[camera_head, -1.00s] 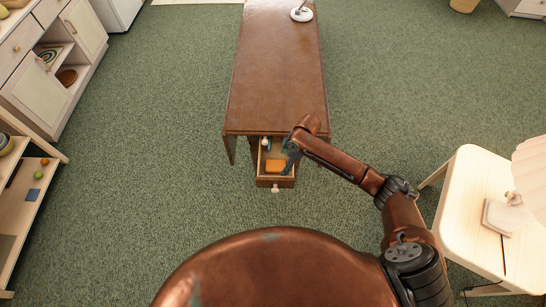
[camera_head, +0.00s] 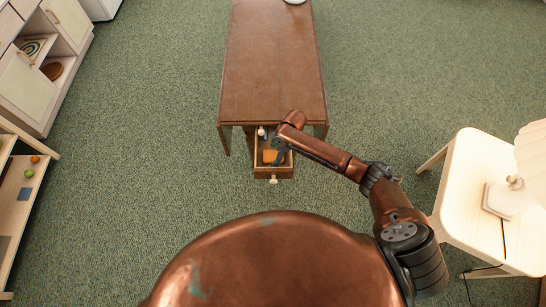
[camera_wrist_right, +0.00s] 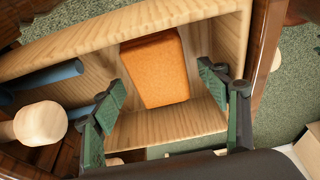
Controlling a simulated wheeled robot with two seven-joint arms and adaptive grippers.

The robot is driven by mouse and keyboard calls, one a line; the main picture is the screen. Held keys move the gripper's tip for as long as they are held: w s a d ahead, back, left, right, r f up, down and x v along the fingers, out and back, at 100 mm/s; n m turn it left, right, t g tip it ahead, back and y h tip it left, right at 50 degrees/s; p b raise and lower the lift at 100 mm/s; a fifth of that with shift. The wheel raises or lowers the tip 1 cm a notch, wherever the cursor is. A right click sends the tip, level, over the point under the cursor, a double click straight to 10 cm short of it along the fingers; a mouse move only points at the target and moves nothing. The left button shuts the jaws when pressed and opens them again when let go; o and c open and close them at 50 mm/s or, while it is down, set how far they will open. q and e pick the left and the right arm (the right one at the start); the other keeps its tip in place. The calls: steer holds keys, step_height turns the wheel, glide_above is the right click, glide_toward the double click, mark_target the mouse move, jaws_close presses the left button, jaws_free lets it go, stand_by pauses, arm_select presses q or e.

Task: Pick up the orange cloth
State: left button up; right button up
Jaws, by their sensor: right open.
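The orange cloth (camera_head: 269,157) lies in the open drawer (camera_head: 288,173) under the brown table. In the right wrist view it is a folded orange block (camera_wrist_right: 155,68) on the drawer's light wooden floor. My right gripper (camera_head: 277,151) is over the drawer and partly covers the cloth in the head view. In the wrist view its green-padded fingers (camera_wrist_right: 162,82) are wide apart, one on each side of the cloth's near end, with nothing between them gripped. Whether they touch the cloth cannot be told. My left gripper is not in view.
The drawer also holds a blue item (camera_wrist_right: 45,76) and a pale round-headed object (camera_wrist_right: 40,124) to the left of the cloth. Drawer walls surround the cloth closely. The brown tabletop (camera_head: 270,70) is beyond. A pale side table (camera_head: 470,190) with a lamp stands at right.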

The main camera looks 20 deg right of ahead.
steer(key=shift+a+f, duration=0.1)
steer(key=shift+c, duration=0.7)
steer(key=c, duration=1.1)
